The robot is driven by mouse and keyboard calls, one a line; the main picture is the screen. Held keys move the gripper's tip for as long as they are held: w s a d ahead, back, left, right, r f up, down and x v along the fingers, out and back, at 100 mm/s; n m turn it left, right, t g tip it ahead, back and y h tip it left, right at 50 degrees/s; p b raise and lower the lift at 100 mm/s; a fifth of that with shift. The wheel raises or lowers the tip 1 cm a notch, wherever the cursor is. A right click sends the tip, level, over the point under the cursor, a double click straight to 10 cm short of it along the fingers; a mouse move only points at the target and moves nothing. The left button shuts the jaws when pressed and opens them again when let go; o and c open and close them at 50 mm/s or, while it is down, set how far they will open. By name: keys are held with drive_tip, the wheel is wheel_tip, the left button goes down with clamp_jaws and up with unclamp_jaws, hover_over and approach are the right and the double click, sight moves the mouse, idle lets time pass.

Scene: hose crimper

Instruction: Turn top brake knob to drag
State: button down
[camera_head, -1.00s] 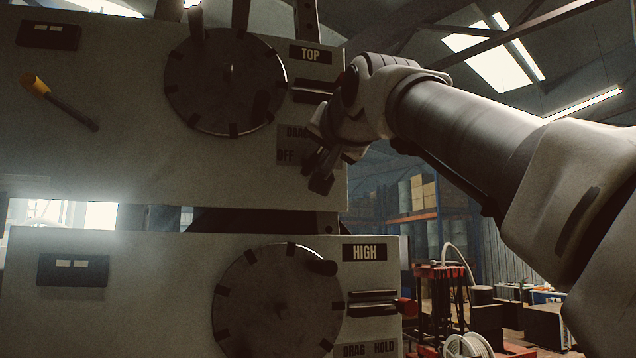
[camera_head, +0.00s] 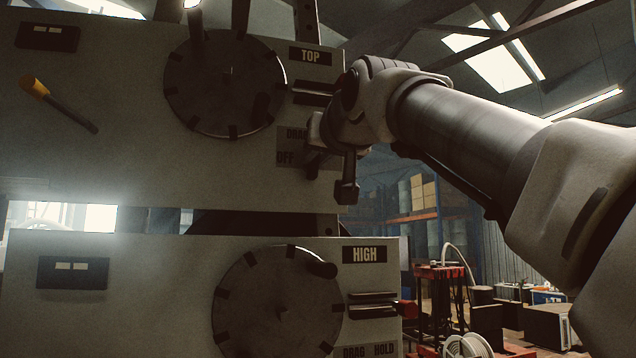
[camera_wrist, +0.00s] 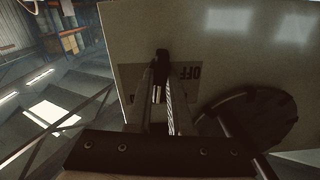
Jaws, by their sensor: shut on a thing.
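The top panel (camera_head: 120,150) carries a dark round wheel and a TOP label (camera_head: 311,56). Its brake plate (camera_head: 287,158) shows OFF, with the start of DRAG above it; my gripper hides the rest. The OFF wording shows upside down in the wrist view (camera_wrist: 190,73). The top brake knob (camera_wrist: 162,56) is a small dark piece in front of that plate, between my fingertips. My gripper (camera_wrist: 160,76) is shut on it. In the head view my gripper (camera_head: 318,160) is at the panel's right edge and covers the knob. Which mark the knob points to cannot be told.
The top wheel (camera_head: 225,85) with its handle stands just left of my gripper; it is also in the wrist view (camera_wrist: 255,120). A yellow-ended lever (camera_head: 58,103) is farther left. The HIGH panel (camera_head: 150,320) with its own wheel lies below. Shelves stand behind, right.

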drive_tip(key=shift+n, duration=3.6)
drive_tip(key=c, duration=0.8)
unclamp_jaws()
drive_tip(key=b+v, duration=0.3)
drive_tip(key=v, duration=1.4)
drive_tip(key=shift+s+d+r+b, duration=0.1)
drive_tip(key=shift+s+b, duration=0.1)
drive_tip(key=shift+b, duration=0.15)
